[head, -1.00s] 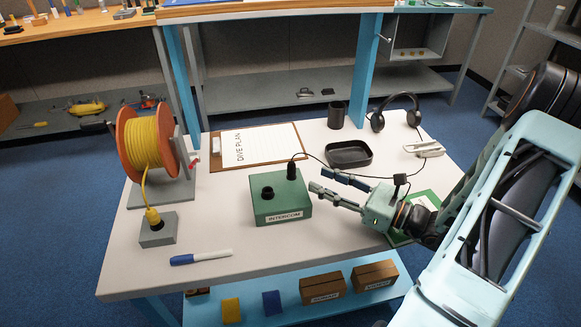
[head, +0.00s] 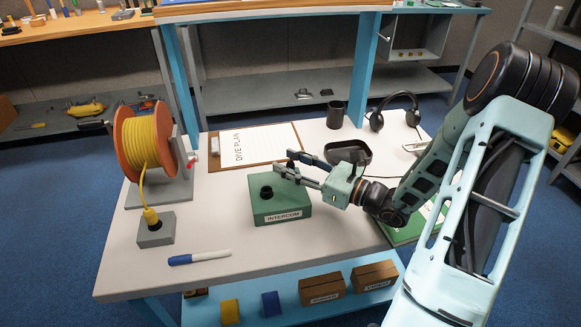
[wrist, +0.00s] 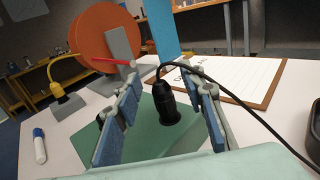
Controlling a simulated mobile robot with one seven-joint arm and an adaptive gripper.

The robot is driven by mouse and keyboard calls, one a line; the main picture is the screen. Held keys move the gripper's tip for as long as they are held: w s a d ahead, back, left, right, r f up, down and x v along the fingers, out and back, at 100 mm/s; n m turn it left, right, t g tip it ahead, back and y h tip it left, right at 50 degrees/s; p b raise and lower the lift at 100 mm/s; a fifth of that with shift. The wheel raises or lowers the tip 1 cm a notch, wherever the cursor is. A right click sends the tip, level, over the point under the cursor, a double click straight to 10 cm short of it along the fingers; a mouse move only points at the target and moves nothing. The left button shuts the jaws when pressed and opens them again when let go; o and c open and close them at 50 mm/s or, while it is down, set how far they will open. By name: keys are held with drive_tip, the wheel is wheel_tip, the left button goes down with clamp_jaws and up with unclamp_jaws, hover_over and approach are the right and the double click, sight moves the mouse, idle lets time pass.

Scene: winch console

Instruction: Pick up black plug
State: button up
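The black plug (wrist: 166,102) stands upright in the top of the green intercom box (head: 281,207), with a black cable curving from its top. My gripper (head: 286,163) is at the box's far right corner. In the wrist view my gripper (wrist: 168,92) is open, with one blue-padded finger on each side of the plug and visible gaps. In the head view the fingers mostly cover the plug. A short black round fitting (head: 266,192) sits nearer the front left of the box top.
A dive plan clipboard (head: 283,140) lies behind the box. A black tray (head: 348,152) and headset (head: 394,112) are behind my gripper. An orange cable reel (head: 143,150) stands at left; a blue marker (head: 198,258) lies in front. The front table area is mostly clear.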

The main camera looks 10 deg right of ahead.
sight(291, 161)
drive_tip(key=c, duration=1)
drive_tip(key=shift+r, duration=0.55)
wheel_tip(291, 161, up, 3)
drive_tip(key=shift+d+f+p, duration=0.1)
drive_tip(key=shift+f+p, duration=0.05)
drive_tip(key=shift+p, duration=0.4)
drive_tip(key=s+r+p, duration=0.6)
drive_tip(key=s+r, duration=0.3)
drive_tip(key=s, duration=0.3)
drive_tip(key=shift+d, duration=0.15)
